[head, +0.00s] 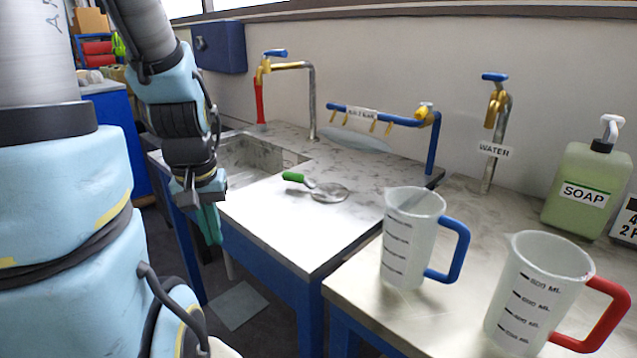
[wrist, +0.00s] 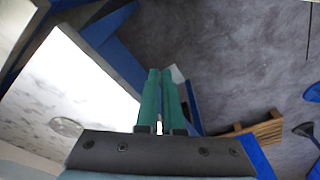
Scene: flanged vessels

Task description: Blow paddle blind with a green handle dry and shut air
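The paddle blind (head: 329,192) lies flat on the pale marbled counter in the head view, its round grey disc to the right and its green handle (head: 293,177) to the left. A blue air pipe (head: 383,116) with several yellow nozzles runs above the back of the counter. A yellow valve (head: 424,110) sits at its right end. My gripper (head: 209,224) hangs beside the counter's front left edge, apart from the paddle blind. In the wrist view its teal fingers (wrist: 160,95) are together with nothing between them. A round grey shape (wrist: 66,127) there may be the disc.
A sink basin (head: 250,160) is left of the paddle blind, with a brass tap (head: 290,65) behind it. A blue-handled jug (head: 411,240), red-handled jug (head: 540,290), water tap (head: 495,100) and soap bottle (head: 588,185) stand right. The counter around the paddle blind is clear.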

